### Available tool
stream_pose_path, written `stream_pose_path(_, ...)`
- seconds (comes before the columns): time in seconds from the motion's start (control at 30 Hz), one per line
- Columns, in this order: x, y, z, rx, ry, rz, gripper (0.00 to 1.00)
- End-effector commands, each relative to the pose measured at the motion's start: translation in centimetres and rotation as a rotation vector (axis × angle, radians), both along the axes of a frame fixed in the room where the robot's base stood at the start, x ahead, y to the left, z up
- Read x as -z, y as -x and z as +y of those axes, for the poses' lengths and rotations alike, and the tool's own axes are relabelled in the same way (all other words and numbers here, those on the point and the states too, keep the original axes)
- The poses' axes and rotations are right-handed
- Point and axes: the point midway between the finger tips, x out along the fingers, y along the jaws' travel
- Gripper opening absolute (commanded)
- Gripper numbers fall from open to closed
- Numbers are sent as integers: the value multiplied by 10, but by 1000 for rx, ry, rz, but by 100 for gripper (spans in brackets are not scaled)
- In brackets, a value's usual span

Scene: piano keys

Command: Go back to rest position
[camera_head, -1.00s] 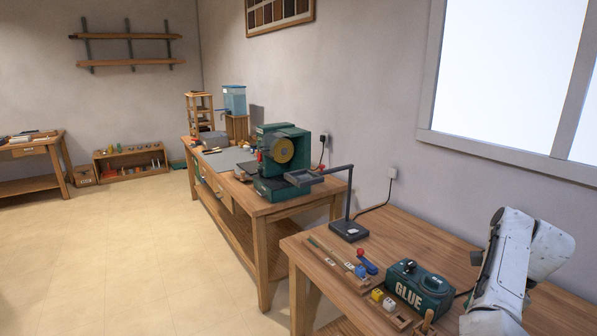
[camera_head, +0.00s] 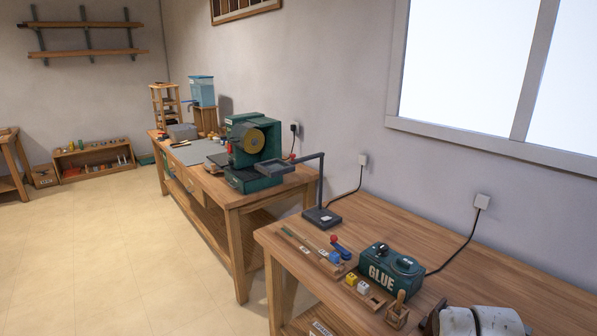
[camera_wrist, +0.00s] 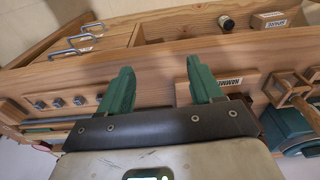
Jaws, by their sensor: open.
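My gripper (camera_wrist: 160,88) shows in the wrist view, with two green fingers spread apart and nothing between them. It is over the front edge of a wooden bench, beside a small labelled wooden block (camera_wrist: 224,80) whose text I cannot read surely. In the head view my white arm shows only at the bottom right, low over the near bench (camera_head: 440,236). My fingers cannot be made out there.
On the near bench stand a green glue pot (camera_head: 391,270), a wooden brush holder (camera_head: 397,315), a black stand (camera_head: 322,217) and a rack of small tools (camera_head: 311,252). A green machine (camera_head: 252,150) sits on the farther bench.

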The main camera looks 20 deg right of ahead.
Motion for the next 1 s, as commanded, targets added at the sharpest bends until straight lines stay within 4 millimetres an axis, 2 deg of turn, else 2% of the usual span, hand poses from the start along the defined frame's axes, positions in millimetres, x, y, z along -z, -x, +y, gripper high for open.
stream_pose_path(0.03, 9, 16, 11, -84, 23, 13, 65)
stream_pose_path(0.17, 22, 48, 43, -318, 62, 27, 65)
stream_pose_path(0.3, 31, 85, 84, -578, 78, 34, 65)
stream_pose_path(0.5, 33, 140, 143, -912, 57, 25, 65)
stream_pose_path(0.6, 31, 159, 164, -1024, 41, 12, 65)
stream_pose_path(0.77, 28, 174, 180, -1112, 26, 0, 65)
stream_pose_path(1.0, 28, 175, 182, -1121, 25, -1, 65)
